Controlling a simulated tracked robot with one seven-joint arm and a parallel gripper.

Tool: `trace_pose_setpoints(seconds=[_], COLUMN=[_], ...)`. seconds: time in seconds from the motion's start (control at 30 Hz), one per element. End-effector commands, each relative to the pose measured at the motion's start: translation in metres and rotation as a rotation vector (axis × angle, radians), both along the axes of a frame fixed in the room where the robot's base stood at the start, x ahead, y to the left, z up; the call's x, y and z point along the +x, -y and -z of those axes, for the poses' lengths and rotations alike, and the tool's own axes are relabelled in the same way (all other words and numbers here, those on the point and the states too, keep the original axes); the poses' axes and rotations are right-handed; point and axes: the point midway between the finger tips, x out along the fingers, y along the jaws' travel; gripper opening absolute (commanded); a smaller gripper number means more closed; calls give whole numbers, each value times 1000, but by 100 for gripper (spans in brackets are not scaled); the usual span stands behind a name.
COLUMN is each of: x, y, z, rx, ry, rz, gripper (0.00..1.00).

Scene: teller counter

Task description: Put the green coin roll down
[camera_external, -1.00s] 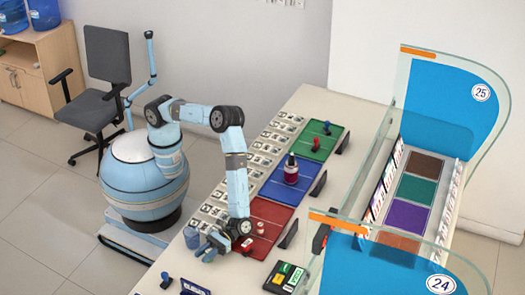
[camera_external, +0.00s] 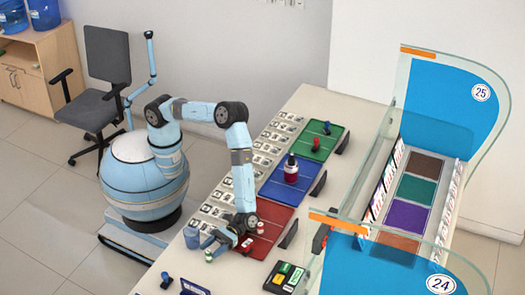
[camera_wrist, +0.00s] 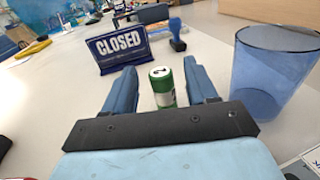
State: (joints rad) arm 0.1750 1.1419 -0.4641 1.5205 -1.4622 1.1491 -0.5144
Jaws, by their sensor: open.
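The green coin roll (camera_wrist: 162,88) stands upright on the white counter in the wrist view, with a white band and a pale top. It is between the two blue fingers of my gripper (camera_wrist: 159,67), towards the tips, with a gap on each side. My gripper is open. In the external view my gripper (camera_external: 213,246) is low over the near end of the counter. The roll is small there and hard to make out beside the fingers.
A clear blue tumbler (camera_wrist: 272,75) stands close right of the fingers in the wrist view. A CLOSED sign (camera_wrist: 119,47) and a blue stamp (camera_wrist: 176,35) stand beyond. The red mat (camera_external: 277,224) and a black card box (camera_external: 285,278) lie right of my gripper outside.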

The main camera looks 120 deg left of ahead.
Motion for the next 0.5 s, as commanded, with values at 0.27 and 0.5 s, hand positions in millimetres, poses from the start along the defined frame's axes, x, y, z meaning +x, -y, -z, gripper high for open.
trace_pose_setpoints(seconds=[0.27, 0.5], x=[14, 19], y=[-51, -73], z=[0, 0], rx=[1, 0], ry=[-1, 0], rz=[-3, 0], gripper=[57, 57])
